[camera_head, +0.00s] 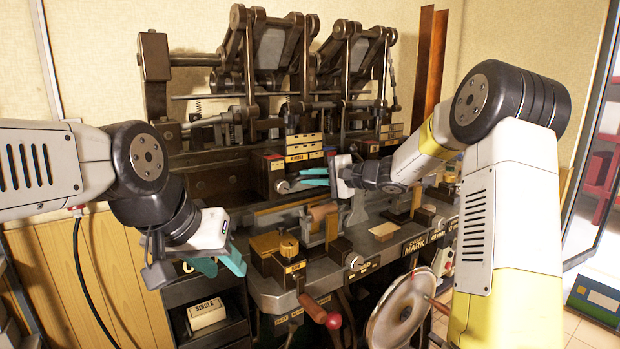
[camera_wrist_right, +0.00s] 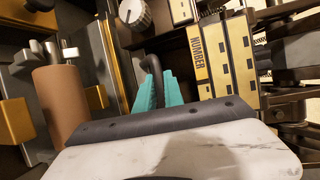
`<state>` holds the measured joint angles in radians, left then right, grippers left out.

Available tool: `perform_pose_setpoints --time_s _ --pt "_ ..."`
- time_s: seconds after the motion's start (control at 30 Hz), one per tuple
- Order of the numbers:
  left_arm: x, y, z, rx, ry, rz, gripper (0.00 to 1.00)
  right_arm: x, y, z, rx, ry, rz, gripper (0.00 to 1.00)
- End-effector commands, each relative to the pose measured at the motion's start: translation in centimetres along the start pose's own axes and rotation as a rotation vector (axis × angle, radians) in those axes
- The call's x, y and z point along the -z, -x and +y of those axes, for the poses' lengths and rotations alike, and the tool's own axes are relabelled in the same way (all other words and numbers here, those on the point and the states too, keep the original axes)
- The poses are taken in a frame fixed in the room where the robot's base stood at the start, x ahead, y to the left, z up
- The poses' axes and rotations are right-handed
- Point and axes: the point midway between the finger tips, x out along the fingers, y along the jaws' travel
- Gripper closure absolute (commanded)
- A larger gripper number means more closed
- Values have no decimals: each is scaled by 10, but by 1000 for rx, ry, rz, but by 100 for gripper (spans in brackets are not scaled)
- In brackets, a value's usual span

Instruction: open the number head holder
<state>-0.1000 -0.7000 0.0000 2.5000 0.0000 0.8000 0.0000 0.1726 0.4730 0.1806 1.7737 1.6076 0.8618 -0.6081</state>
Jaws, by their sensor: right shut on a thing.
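The number head holder shows in the right wrist view as a cream-and-black block (camera_wrist_right: 228,58) with a yellow strip reading NUMBER. In the head view, a stack of labelled cream-and-black blocks (camera_head: 303,147) stands just above my right gripper. My right gripper (camera_head: 314,177) has its teal fingers shut on a dark curved handle (camera_wrist_right: 152,70), beside the NUMBER block in the wrist view. How the handle joins the holder is hidden. My left gripper (camera_head: 219,264) hangs with its teal fingers apart and empty, left of the bench front.
The press linkage (camera_head: 290,60) rises behind the bench. A brown roller (camera_wrist_right: 60,105) and a dial (camera_wrist_right: 133,12) lie close to my right gripper. A red-knobbed lever (camera_head: 332,320) and a handwheel (camera_head: 402,308) stick out in front.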

Motion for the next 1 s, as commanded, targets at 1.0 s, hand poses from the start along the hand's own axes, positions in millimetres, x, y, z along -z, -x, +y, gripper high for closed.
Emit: perform_pose_setpoints --time_s 1.0 --pt "0 0 0 0 0 0 64 -45 113 27 -2 -1 5 100"
